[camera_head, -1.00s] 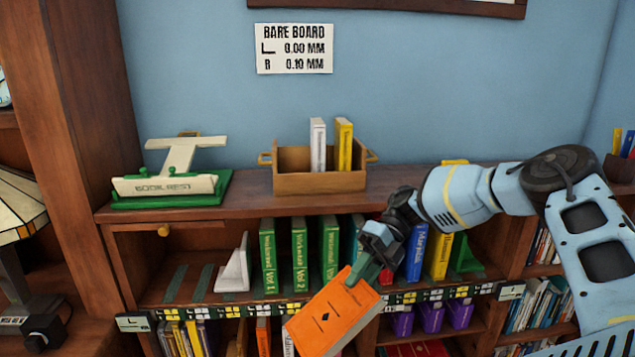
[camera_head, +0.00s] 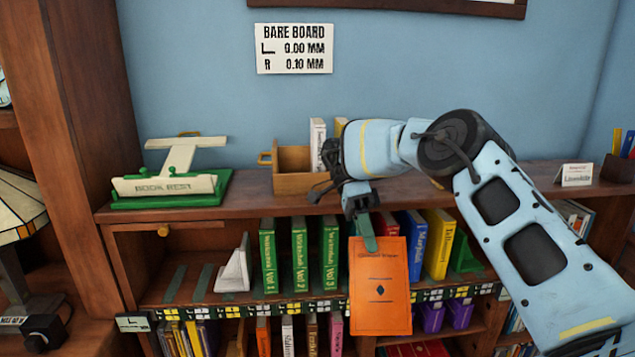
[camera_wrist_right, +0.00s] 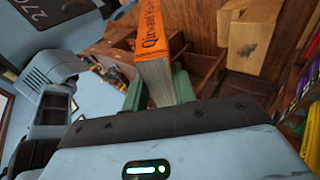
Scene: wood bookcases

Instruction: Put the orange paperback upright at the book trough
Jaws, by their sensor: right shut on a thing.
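The orange paperback (camera_head: 380,290) hangs upright below my right gripper (camera_head: 366,232), its cover facing the head camera. The gripper is shut on its top edge. In the right wrist view the book (camera_wrist_right: 160,62) sits between the green fingers (camera_wrist_right: 157,90), with its lettered spine showing. The book trough (camera_head: 291,184), a wooden box with side handles, stands on the bookcase top. A white book (camera_head: 318,142) and a yellow book (camera_head: 341,128) stand in it; my right arm hides its right part. My left gripper is not in view.
A green and cream book rest (camera_head: 170,187) stands left of the trough. Green volumes (camera_head: 300,255), a white bookend (camera_head: 235,268), and blue and yellow books (camera_head: 439,245) fill the shelf below. A small sign (camera_head: 577,175) stands at right.

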